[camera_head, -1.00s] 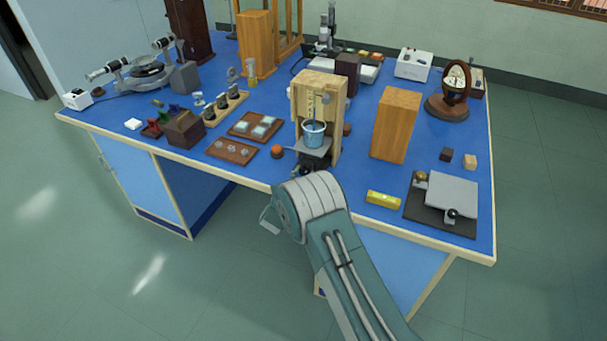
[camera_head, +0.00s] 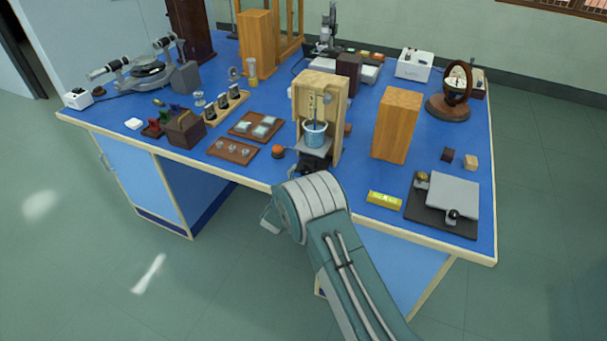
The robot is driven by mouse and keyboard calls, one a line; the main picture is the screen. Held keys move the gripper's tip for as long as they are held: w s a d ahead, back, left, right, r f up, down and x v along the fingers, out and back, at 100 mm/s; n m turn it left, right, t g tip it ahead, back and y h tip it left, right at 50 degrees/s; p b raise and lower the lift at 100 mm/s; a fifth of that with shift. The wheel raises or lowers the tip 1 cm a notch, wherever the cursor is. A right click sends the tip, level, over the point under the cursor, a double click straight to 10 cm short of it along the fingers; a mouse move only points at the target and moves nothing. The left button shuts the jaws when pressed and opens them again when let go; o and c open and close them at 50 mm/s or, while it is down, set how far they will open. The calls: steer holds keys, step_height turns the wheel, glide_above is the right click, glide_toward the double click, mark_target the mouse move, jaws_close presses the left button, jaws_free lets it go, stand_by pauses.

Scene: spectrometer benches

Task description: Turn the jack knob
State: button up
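A small jack stands at the front edge of the blue bench, in front of an open wooden frame (camera_head: 334,100). Its grey platform (camera_head: 318,153) bears a blue beaker (camera_head: 315,141). A dark part (camera_head: 312,166) shows under the platform, but I cannot tell the knob apart there. My grey-green arm rises from the lower right. Its rounded joint lies just in front of and below the jack in the picture and covers the space behind it. My gripper's fingers cannot be made out, and neither can any contact with the knob.
An orange-topped button (camera_head: 278,152) sits left of the jack, beside a tray of small pieces (camera_head: 232,151). A tall wooden block (camera_head: 397,125), a yellow level (camera_head: 384,199) and a grey plate on a dark base (camera_head: 452,195) are to the right. Floor is clear at left.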

steer(key=shift+d, duration=0.1)
steer(key=v, duration=1.2)
